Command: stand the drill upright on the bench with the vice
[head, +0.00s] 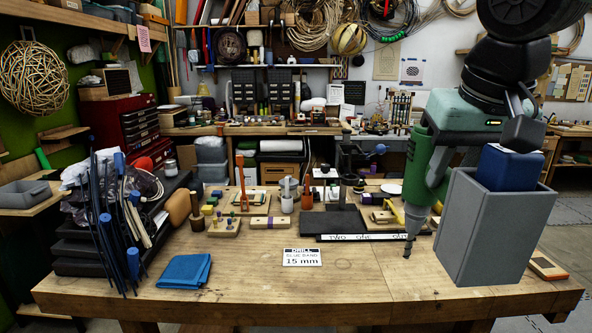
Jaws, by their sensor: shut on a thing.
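A green drill (423,167) hangs from my gripper (482,141), which is shut on it. The drill is nose down and slightly tilted, its dark chuck (409,238) low over the right part of the wooden bench (345,285). I cannot tell whether its tip touches the wood. One black finger shows at the right; the other is hidden behind the gripper body. A black upright tool with a flat base (333,221), perhaps the vice, stands at the bench's back middle. A card reading "DRILL BLUE BAND 15 mm" (302,257) lies at the front middle.
A tall grey bin (486,235) with a blue block (508,168) in it stands right of the drill, close to it. A blue cloth (184,271) and blue-capped rods (122,225) are at left. Small wooden blocks line the back. The front middle is mostly clear.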

